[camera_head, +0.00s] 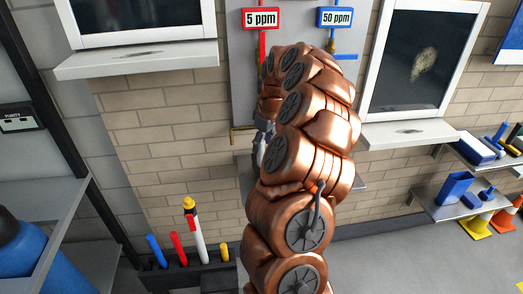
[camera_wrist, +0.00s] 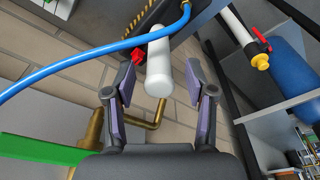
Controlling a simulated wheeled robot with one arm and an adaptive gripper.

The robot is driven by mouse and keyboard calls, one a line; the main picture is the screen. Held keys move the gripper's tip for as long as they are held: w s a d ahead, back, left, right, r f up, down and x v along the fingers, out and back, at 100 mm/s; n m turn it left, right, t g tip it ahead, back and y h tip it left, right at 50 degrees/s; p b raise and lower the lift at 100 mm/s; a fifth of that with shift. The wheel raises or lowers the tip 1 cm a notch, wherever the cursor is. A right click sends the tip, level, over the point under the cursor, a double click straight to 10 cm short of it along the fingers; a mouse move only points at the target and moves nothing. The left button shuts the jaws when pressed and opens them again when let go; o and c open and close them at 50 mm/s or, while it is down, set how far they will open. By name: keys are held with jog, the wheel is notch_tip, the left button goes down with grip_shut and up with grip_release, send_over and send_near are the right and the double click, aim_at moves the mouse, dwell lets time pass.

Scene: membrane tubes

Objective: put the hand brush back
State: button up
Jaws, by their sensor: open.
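I cannot pick out the hand brush for certain. Several small blue items, one of them a blue handled piece (camera_head: 498,134), lie on the shelves at the right of the head view, too small to tell apart. My gripper (camera_wrist: 160,78) is open in the wrist view, with its two fingers apart. A white cylinder (camera_wrist: 158,62) shows between and beyond the fingers; I see no grip on it. In the head view my copper-coloured arm hides most of the gripper.
A brass pipe (camera_wrist: 152,124), a blue hose (camera_wrist: 70,62) and a green bar (camera_wrist: 40,150) are close to the gripper. Grey floor (camera_head: 400,260) is open.

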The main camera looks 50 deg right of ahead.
notch_tip(320, 180, up, 9)
jog(key=s+b, duration=0.2)
jog(key=s+a+r+n+g, duration=0.1)
jog(key=s+a, duration=0.1)
jog(key=a, duration=1.2)
jog(key=s+a+r+n, duration=0.1)
jog(key=s+a, duration=0.2)
jog(key=a, duration=1)
jog(key=s+a+f+m+g, duration=0.1)
jog(key=s+a+f, duration=0.2)
jog(key=s, duration=0.4)
jog(key=s+a+f+m+g, duration=0.1)
jog(key=s+a+f, duration=0.2)
jog(key=s, duration=0.5)
jog(key=s+a+f+m, duration=0.1)
jog(key=s+a+f, duration=0.2)
jog(key=s, duration=0.4)
jog(key=shift+s+a+g, duration=0.15)
jog(key=shift+a+g, duration=0.25)
jog(key=shift+a, duration=0.5)
jog(key=shift+r, duration=0.1)
